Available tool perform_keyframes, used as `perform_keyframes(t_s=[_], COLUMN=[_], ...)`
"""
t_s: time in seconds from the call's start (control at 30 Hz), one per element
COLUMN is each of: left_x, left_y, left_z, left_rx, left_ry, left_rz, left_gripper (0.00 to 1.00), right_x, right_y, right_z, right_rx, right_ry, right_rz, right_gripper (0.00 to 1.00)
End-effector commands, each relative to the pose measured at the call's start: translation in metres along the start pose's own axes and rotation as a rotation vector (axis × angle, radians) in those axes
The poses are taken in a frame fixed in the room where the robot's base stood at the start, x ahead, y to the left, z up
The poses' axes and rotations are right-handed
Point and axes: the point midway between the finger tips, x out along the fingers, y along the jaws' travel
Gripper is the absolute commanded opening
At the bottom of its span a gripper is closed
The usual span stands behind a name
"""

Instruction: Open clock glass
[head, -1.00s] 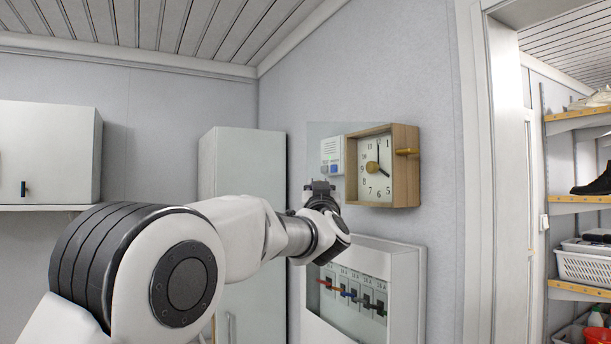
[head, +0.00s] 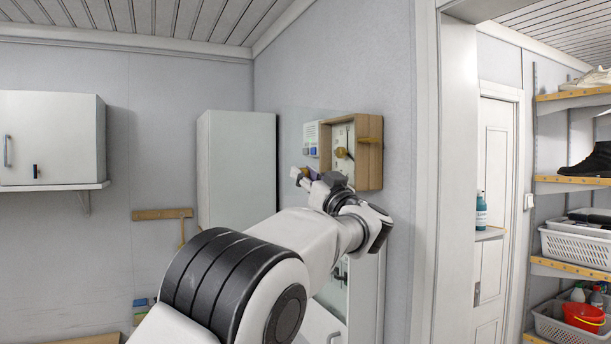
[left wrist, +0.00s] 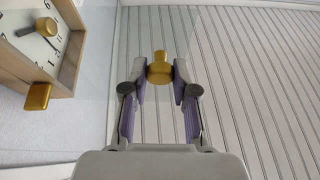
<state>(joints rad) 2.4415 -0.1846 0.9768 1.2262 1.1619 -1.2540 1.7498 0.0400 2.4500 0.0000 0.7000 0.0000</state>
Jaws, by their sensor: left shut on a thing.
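The clock (head: 369,152) is a wooden box on the wall with a white dial (head: 341,136), gold hand hub and gold side peg. Its clear glass pane (head: 292,125) shows faintly, standing out to the left of the box, so the dial front looks uncovered. My left gripper (head: 304,179) is below left of the clock, apart from the wooden box. In the left wrist view its purple-padded fingers (left wrist: 160,82) are shut on a small gold knob (left wrist: 159,66) at the pane. My right gripper is not in view.
A tall white cabinet (head: 237,170) stands left of the clock, with a wall cupboard (head: 50,138) farther left. A door frame (head: 455,150) and shelves with baskets (head: 575,248) are at right. My left arm covers most of the panel under the clock.

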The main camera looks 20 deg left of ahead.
Motion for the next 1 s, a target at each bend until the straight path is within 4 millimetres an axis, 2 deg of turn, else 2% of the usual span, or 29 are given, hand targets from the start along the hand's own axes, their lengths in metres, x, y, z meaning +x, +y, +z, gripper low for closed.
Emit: perform_keyframes(t_s=[0.37,0.4,0.43,0.77,0.87,1.0], left_x=[0.0,0.0,0.0,0.001,0.005,0.016], left_y=[0.0,0.0,0.0,0.0,0.0,0.0], left_z=[-0.003,-0.003,-0.003,-0.003,-0.012,-0.041], left_rx=[0.0,0.0,0.0,0.0,-0.003,-0.006], left_ry=[0.005,0.005,0.005,0.003,0.003,0.005], left_rz=[-0.003,-0.003,-0.003,-0.003,-0.005,-0.005], left_gripper=[0.0,0.42,0.52,0.53,0.53,0.53], right_x=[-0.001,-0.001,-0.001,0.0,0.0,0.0], right_y=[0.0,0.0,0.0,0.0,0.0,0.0], right_z=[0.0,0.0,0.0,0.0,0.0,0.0], right_rx=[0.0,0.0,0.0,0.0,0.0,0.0], right_ry=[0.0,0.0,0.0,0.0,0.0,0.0], right_rz=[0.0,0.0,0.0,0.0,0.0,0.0], right_gripper=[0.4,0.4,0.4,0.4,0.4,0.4])
